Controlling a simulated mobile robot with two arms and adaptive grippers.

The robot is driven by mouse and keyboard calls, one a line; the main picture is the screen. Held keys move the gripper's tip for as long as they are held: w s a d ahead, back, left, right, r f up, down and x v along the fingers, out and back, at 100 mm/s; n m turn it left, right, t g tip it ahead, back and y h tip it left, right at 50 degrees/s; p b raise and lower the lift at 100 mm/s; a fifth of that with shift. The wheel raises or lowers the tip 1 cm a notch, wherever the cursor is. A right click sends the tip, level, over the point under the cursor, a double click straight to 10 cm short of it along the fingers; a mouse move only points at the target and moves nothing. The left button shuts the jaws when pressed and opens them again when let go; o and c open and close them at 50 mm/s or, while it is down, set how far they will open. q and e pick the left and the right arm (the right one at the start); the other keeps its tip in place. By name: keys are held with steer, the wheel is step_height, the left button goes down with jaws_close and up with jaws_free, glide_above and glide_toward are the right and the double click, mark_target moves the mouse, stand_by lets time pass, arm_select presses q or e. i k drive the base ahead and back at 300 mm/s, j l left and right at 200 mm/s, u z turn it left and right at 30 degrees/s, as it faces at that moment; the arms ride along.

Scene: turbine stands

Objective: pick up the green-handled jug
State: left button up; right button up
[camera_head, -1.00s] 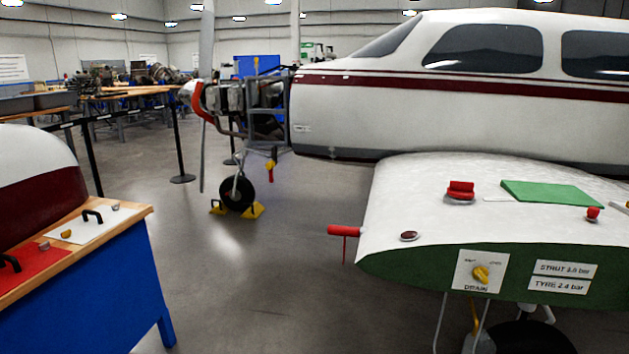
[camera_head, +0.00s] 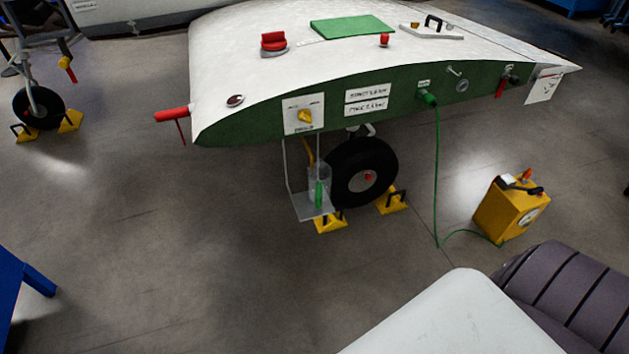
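A clear jug (camera_head: 313,175) with a green upright handle (camera_head: 319,194) stands on a small grey hanging shelf (camera_head: 306,211) below the wing end. The handle faces the camera. The shelf hangs by thin rods under a white drain panel (camera_head: 303,114) with a yellow knob (camera_head: 305,116). A yellow tube (camera_head: 307,150) runs down toward the jug's top. I cannot tell whether the jug holds liquid. Neither of my grippers shows in the head view.
A black wheel (camera_head: 363,173) with yellow chocks (camera_head: 391,201) stands right behind the shelf. A green cable (camera_head: 436,180) runs from the wing to a yellow box (camera_head: 512,208) on the floor. A blue table leg (camera_head: 38,281) is at left. The floor before the shelf is clear.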

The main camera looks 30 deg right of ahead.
mark_target(320, 177)
steer(key=z, duration=0.45)
steer(key=i+j+z, duration=0.1)
steer(key=z, duration=0.3)
steer(key=i+z, duration=0.1)
steer(key=z, duration=0.35)
